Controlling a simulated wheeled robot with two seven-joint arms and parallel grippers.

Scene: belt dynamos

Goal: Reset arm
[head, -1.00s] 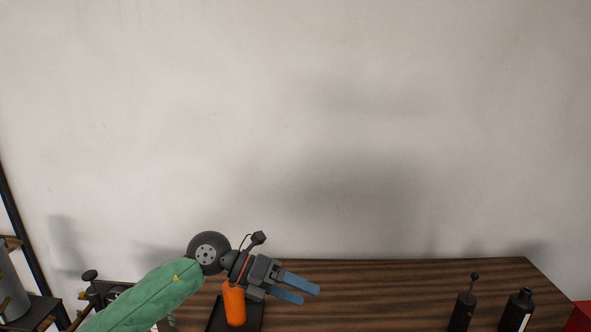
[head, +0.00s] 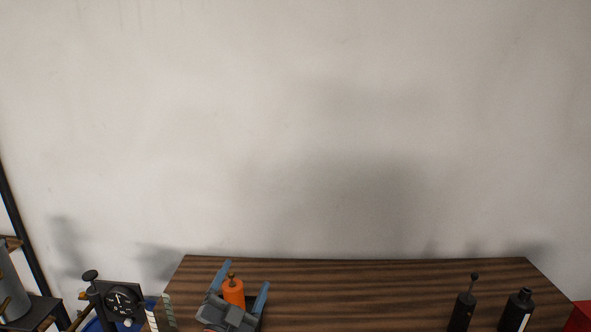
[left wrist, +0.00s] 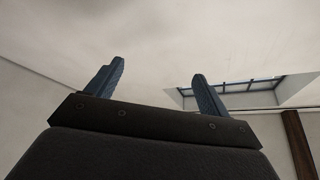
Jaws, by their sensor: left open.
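My left gripper (head: 243,281) is low in the head view, over the left end of the wooden table, its blue fingers spread and pointing up in the picture. In the left wrist view its two fingers (left wrist: 155,85) stand apart with nothing between them, against a pale wall or ceiling. An orange cylinder (head: 233,292) with a small knob on top shows between the fingers in the head view. The wrist view shows no cylinder there, so it is not held. My right gripper is not in view.
The wooden table (head: 370,285) is bare in the middle. Two black bottle-like items, one with a ball-topped rod (head: 463,308) and one with a short cap (head: 517,310), stand at the right. A dial gauge (head: 122,300) is left of the table. A red object (head: 580,317) is at the far right.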

